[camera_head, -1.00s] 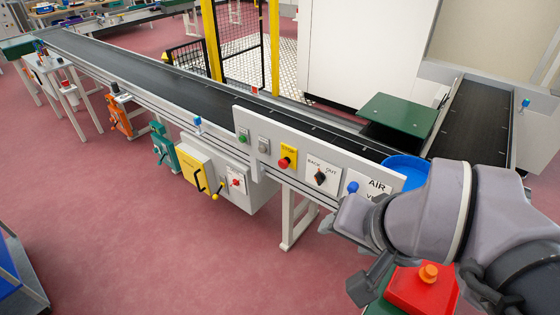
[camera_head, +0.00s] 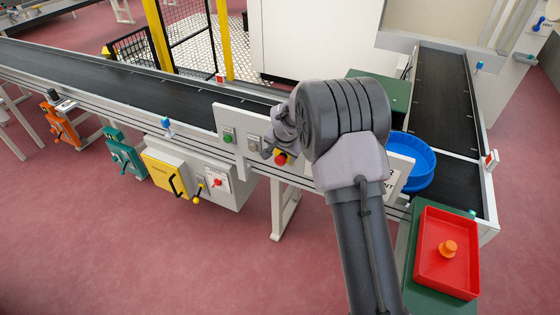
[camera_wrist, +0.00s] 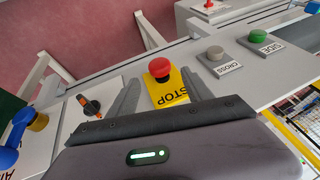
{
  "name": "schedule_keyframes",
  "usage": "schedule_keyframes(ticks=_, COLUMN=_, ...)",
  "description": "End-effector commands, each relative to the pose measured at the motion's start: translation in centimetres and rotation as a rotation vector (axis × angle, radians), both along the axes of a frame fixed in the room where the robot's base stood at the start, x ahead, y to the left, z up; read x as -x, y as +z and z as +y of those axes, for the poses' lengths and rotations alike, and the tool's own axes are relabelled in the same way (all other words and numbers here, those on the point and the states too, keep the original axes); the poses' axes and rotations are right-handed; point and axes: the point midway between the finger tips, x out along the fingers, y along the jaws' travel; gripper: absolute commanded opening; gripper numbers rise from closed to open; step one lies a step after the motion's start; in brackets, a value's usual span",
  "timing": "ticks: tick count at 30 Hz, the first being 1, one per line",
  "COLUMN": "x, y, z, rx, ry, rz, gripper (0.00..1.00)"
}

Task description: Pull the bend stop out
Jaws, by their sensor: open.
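The bend stop is a red mushroom button (camera_wrist: 160,68) on a yellow plate marked STOP (camera_wrist: 167,92), on a pale panel. In the head view the red button (camera_head: 281,158) shows just past my gripper, with its yellow plate mostly hidden by my arm. My gripper (camera_wrist: 160,75) is open. In the wrist view its two grey fingers lie left and right of the STOP plate, with the button between and slightly beyond their tips. I see nothing held. I cannot tell how far the fingertips are from the panel.
A blue valve handle (camera_wrist: 12,140) is at the left. A blue tub (camera_head: 413,165) and a red tray (camera_head: 447,265) stand right of my arm.

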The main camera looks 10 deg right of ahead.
Motion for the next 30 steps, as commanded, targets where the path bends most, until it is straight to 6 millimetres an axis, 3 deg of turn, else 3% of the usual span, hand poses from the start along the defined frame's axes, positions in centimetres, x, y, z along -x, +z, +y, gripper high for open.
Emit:
schedule_keyframes(ticks=1, x=-0.6, y=-1.5, z=-0.1, rx=0.0, ry=0.0, rz=0.001, gripper=0.59)
schedule_keyframes(ticks=6, x=-2.0, y=-4.2, z=-0.2, rx=0.0, ry=0.0, rz=0.001, gripper=0.59)
schedule_keyframes(ticks=19, x=-2.6, y=-5.1, z=-0.2, rx=0.0, ry=0.001, rz=0.0, gripper=0.59)
schedule_keyframes(ticks=28, x=-2.6, y=-5.1, z=-0.2, rx=0.0, ry=0.001, rz=0.0, gripper=0.0)
schedule_keyframes(ticks=30, x=-2.6, y=-5.1, z=-0.2, rx=0.0, ry=0.001, rz=0.0, gripper=0.0)
